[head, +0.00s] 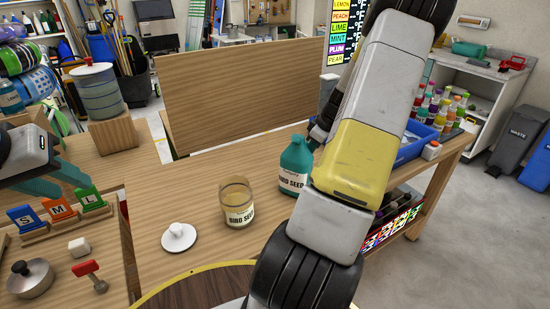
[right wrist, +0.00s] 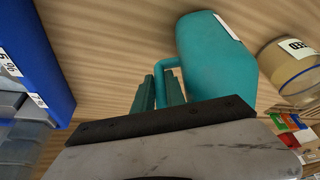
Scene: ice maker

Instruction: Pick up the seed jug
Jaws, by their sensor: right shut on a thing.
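The seed jug (head: 293,168) is teal with a white "BIRD SEED" label and stands upright over the wooden table, beside a glass seed jar (head: 237,203). In the right wrist view the jug (right wrist: 212,52) shows with its looped handle. My right gripper (right wrist: 160,92) is shut on that handle. In the head view my right arm hides most of this gripper and the jug's right side. I cannot tell whether the jug's base touches the table. My left gripper (head: 52,178) has teal fingers spread apart and empty, at the far left above the size blocks.
A white round lid (head: 179,237) lies left of the jar. Blocks marked S, M and L, a lidded pot (head: 29,279) and a red-handled tool (head: 89,275) are at the lower left. A blue bin (head: 416,145) is right of my arm. A wooden panel (head: 243,92) stands behind.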

